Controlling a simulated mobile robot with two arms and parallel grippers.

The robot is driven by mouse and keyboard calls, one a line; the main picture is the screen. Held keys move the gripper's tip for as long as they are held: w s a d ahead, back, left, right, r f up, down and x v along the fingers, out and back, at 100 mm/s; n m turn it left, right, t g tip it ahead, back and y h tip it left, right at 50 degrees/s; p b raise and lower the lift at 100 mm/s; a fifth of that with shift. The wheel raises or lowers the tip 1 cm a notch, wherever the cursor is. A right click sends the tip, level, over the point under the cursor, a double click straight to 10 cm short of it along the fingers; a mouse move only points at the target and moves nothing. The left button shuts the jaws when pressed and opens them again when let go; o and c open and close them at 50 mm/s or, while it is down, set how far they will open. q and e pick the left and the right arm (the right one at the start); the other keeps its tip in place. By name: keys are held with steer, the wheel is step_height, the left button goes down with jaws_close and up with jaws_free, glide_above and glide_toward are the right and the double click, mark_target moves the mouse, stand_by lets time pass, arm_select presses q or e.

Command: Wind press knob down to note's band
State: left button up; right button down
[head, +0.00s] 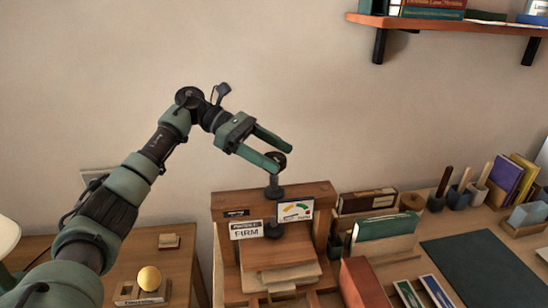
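The wooden press (222,200) stands on the desk at the lower middle. Its black knob (276,158) tops a dark screw post (274,191) above the crossbeam. A white note reading FIRM (246,231) is on the press front. Beside it is a small dial card (295,211) with coloured bands; its pointer is too small to read. My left gripper (286,160) reaches down from the upper left, fingers apart, tips at the knob. The lower finger partly covers the knob; I cannot tell whether they touch. My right gripper is not in view.
A side table with a yellow ball (149,278) stands at left. Right of the press are a green-covered book (387,227), a dark mat (484,270) and several pen cups (459,196). A wall shelf (450,24) is at upper right. The wall behind is bare.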

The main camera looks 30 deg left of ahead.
arm_select(q)
steer(key=shift+s+f, duration=0.1)
steer(key=shift+f, duration=0.15)
steer(key=shift+a+r, duration=0.1)
steer(key=shift+a, duration=0.2)
steer(key=b+v, duration=0.1)
steer(key=v, duration=0.6)
steer(key=shift+r, duration=0.15)
steer(key=shift+r, duration=0.1)
